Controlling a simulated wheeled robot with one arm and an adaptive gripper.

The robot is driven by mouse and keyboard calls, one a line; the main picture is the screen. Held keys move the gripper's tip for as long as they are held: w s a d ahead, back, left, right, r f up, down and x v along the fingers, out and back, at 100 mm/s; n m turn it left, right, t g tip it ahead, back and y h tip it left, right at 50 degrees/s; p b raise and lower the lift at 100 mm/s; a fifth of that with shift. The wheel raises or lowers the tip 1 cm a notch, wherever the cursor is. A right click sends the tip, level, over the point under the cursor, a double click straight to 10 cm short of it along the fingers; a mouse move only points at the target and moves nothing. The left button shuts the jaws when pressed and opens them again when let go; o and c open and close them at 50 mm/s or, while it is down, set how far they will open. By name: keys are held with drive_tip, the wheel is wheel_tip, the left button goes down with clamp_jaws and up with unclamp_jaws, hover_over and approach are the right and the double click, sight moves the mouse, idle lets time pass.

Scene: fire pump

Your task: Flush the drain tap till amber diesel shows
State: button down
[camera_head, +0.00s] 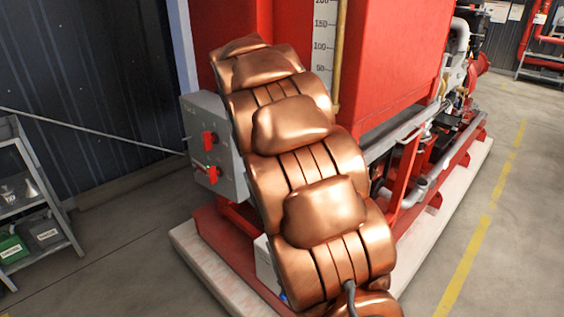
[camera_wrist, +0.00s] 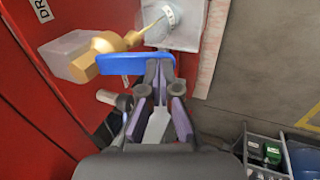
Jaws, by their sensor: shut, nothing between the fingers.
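In the wrist view, a brass drain tap (camera_wrist: 108,52) sticks out of the red panel. Its blue lever (camera_wrist: 125,65) lies crosswise in the picture. My gripper (camera_wrist: 160,72) is shut and empty, with its fingertips at the right end of the lever; I cannot tell whether they touch it. A thin pale yellow line runs from the tap's spout toward a small jar (camera_wrist: 171,16) on a light grey surface. It looks like a stream, but its exact colour and the jar's contents are too small to judge. In the head view, my arm hides the tap and gripper.
The red tank (camera_head: 390,60) with its level scale (camera_head: 323,45) stands behind my arm. A grey box with red switches (camera_head: 212,140) is left of it. A shelf (camera_head: 35,190) with containers stands at far left. The floor at right is clear.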

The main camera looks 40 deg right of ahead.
drive_tip(key=shift+f+h+b, duration=0.3)
drive_tip(key=shift+f, duration=0.15)
drive_tip(key=shift+r, duration=0.2)
drive_tip(key=shift+r+p, duration=0.15)
drive_tip(key=shift+p, duration=0.2)
idle(1.7)
drive_tip(key=shift+r+p, duration=0.3)
drive_tip(key=shift+r, duration=0.4)
drive_tip(key=v, duration=1.2)
idle(0.8)
